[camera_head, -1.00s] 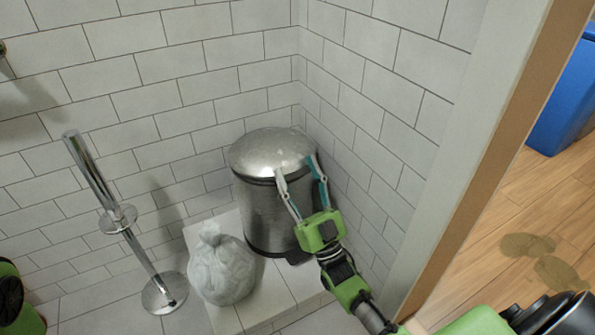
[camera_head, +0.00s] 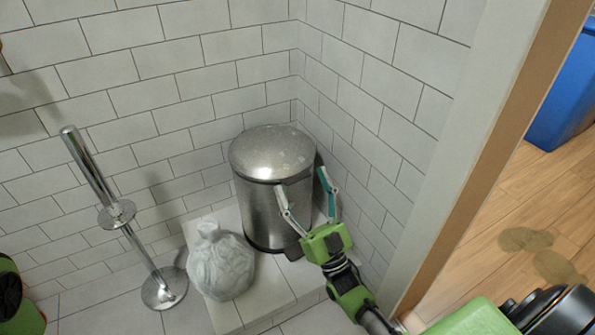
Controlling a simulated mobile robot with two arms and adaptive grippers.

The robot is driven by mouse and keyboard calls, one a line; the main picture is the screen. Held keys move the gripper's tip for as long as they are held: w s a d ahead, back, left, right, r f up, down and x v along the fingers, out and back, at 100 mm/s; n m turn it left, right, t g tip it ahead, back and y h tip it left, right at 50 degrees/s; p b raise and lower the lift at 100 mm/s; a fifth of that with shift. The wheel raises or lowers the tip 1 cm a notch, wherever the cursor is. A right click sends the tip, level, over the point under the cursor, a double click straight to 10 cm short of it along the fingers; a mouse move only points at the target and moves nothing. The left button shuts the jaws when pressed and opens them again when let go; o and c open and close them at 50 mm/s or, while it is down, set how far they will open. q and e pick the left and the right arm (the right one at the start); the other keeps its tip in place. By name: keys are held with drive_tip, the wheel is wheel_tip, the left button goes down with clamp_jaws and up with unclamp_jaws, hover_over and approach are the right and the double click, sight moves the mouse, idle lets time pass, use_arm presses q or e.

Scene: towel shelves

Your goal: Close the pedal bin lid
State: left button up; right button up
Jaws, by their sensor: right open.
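The pedal bin (camera_head: 262,210) is a brushed metal cylinder standing on a raised tiled step in the wall corner. Its domed metal lid (camera_head: 270,150) lies flat on the rim and looks shut. My right gripper (camera_head: 301,180) is open, its two fingers spread and pointing at the bin's right front side, just below the lid. One finger overlaps the bin in the picture; I cannot tell whether it touches. The other finger is beside the bin, near the right wall. Nothing is between the fingers. Of my left arm only a green and black part shows at the left edge; its gripper is out of view.
A tied grey bag (camera_head: 221,264) sits on the step (camera_head: 266,296) in front of the bin. A chrome stand (camera_head: 130,235) is to the left. Tiled walls close in behind and right of the bin. A door frame (camera_head: 462,170) stands at the right, with wooden floor and a blue object (camera_head: 568,105) beyond.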

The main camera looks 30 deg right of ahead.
drive_tip(key=shift+s+d+f+y, duration=0.1)
drive_tip(key=shift+s+f+y, duration=0.2)
drive_tip(key=shift+s+f, duration=0.9)
